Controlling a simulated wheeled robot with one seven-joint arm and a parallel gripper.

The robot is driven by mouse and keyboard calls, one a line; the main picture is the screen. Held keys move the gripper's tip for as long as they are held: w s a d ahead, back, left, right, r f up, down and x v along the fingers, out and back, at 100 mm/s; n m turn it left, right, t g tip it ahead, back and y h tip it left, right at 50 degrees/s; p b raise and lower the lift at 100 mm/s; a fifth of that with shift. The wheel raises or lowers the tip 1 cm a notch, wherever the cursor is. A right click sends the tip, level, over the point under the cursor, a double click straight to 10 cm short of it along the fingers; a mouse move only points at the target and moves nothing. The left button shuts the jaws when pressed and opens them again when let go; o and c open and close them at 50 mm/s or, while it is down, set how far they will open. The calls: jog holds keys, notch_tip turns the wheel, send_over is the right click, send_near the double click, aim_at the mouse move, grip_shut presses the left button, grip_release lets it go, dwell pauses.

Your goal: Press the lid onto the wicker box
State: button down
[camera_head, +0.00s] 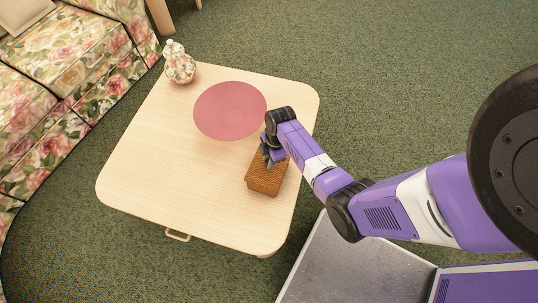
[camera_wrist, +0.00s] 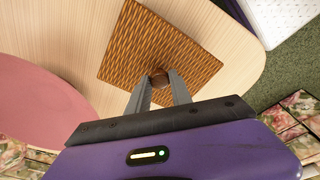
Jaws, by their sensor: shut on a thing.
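The wicker box (camera_head: 264,189) stands on the right part of the light wooden table (camera_head: 150,165), with its woven brown lid (camera_head: 275,172) over it. In the wrist view the lid (camera_wrist: 125,50) is a woven square seen from above, with a round brown knob (camera_wrist: 159,75) in its middle. My gripper (camera_head: 268,161) is above the lid, and in the wrist view its two fingers (camera_wrist: 160,84) are shut on the knob from both sides. The lid hides the box in the wrist view, and I cannot tell whether it is fully seated.
A flat round pink mat (camera_head: 230,110) lies beside the box toward the back. A floral lidded jar (camera_head: 180,63) stands at the table's far left corner. A flowered sofa (camera_head: 60,75) is at the left. The front left of the table is clear.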

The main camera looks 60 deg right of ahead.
jog(key=shift+f, duration=0.4)
dwell(1.1)
jog(key=c, duration=0.6)
grip_release()
jog(key=shift+r, duration=0.1)
dwell(0.3)
jog(key=shift+r+p, duration=3.35)
jog(key=shift+r, duration=0.1)
grip_shut()
